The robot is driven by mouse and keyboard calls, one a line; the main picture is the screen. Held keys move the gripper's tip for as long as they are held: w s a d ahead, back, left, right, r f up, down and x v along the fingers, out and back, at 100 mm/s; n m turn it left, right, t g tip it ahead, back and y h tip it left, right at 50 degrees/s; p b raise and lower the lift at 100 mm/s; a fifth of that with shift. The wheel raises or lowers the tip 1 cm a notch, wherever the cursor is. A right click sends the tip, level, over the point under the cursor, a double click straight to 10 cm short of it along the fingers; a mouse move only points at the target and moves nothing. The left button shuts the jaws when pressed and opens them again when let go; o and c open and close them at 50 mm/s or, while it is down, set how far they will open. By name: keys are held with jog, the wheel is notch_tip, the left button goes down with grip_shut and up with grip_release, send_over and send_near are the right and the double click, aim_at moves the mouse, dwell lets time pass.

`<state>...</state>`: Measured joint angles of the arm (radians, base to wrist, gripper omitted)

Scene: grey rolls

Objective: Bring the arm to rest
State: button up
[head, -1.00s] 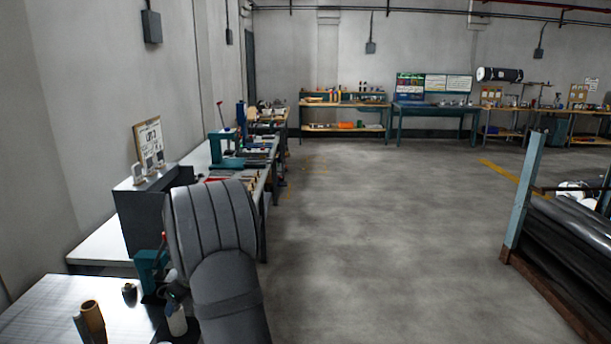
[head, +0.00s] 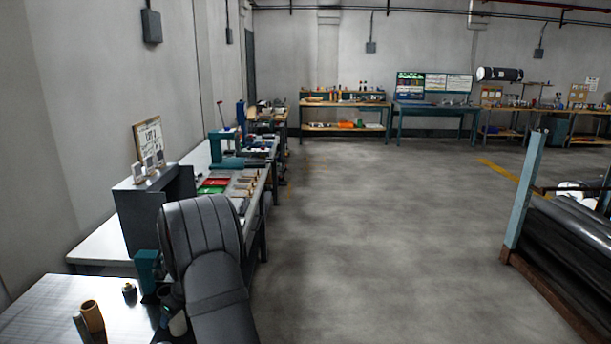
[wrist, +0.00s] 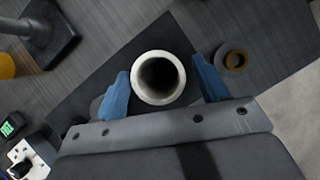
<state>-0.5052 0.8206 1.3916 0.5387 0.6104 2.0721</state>
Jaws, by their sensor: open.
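My gripper (wrist: 160,68) shows in the wrist view with its two blue fingers apart. A pale, hollow round tube or roll (wrist: 158,78) is seen end-on between the fingers, with gaps on both sides. I cannot tell how far below the fingers it is. My grey, ribbed arm (head: 202,240) is at the lower left of the head view, over the near bench. The gripper itself is not visible in the head view.
A brown roll (head: 92,316) stands on the near bench (head: 45,310). A grey box (head: 150,208) and teal press (head: 224,150) stand farther along the left benches. A ring-shaped roll (wrist: 235,60) lies right of the fingers. The floor (head: 390,230) is open.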

jog(key=d+r, duration=1.1)
jog(key=d, duration=0.1)
jog(key=s+a+r+n, duration=0.1)
jog(key=s+a+r, duration=0.2)
jog(key=a, duration=0.7)
jog(key=s+a+r+n+g, duration=0.1)
jog(key=s+a+r+n, duration=0.1)
jog(key=s+a, duration=0.3)
jog(key=s+a+r+n+g, duration=0.1)
jog(key=s+a+r, duration=0.3)
jog(key=a, duration=1)
jog(key=shift+s+a+r+n+y, duration=0.15)
jog(key=shift+s+a+n+y, duration=0.2)
jog(key=shift+s, duration=0.25)
jog(key=shift+f, duration=0.5)
